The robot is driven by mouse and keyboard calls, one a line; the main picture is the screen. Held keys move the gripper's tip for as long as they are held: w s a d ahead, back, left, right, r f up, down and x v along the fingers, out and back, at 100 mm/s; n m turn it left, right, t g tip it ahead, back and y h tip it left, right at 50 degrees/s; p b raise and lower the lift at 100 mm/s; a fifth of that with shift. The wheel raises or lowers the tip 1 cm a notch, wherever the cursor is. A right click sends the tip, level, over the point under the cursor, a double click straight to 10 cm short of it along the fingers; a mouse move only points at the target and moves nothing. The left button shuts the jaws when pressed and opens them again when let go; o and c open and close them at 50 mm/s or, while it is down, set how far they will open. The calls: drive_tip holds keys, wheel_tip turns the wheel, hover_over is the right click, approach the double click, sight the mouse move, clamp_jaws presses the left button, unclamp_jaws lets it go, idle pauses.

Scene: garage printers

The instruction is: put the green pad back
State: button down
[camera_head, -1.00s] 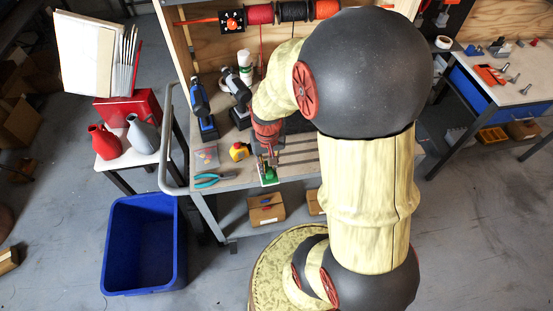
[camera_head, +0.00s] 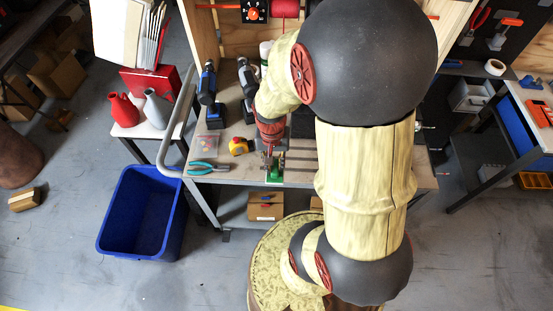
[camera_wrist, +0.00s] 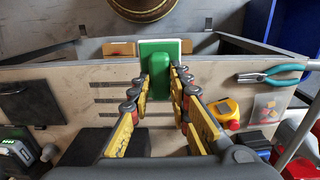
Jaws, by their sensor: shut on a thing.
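The green pad (camera_wrist: 158,60) has a flat green face with a pale edge and a raised green grip block. My gripper (camera_wrist: 159,80) is shut on that block, one finger on each side, in the wrist view. In the head view the pad (camera_head: 275,176) is at the front edge of the workbench (camera_head: 310,177), below my gripper (camera_head: 273,157). I cannot tell whether it touches the bench top.
A blue bin (camera_head: 125,247) stands on the floor at left. Small boxes (camera_head: 264,205) sit on the lower shelf. My arm hides the bench's right part.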

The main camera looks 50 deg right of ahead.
drive_tip(key=w+d+f, duration=0.2)
drive_tip(key=w+d+f+b, duration=0.1)
drive_tip(key=w+d+f, duration=0.1)
drive_tip(key=f, duration=0.1)
drive_tip(key=w+d+f+b, duration=0.1)
drive_tip(key=w+d+f, duration=0.1)
drive_tip(key=shift+d+f, duration=0.25)
drive_tip(key=shift+d, duration=0.1)
drive_tip(key=shift+d+f, duration=0.15)
drive_tip(key=shift+f, duration=0.15)
drive_tip(key=shift+f+b, duration=0.4)
drive_tip(key=shift+f, duration=1.05)
drive_tip(key=shift+f, duration=0.15)
drive_tip(key=c, duration=1.7)
unclamp_jaws()
drive_tip(key=shift+o, duration=0.2)
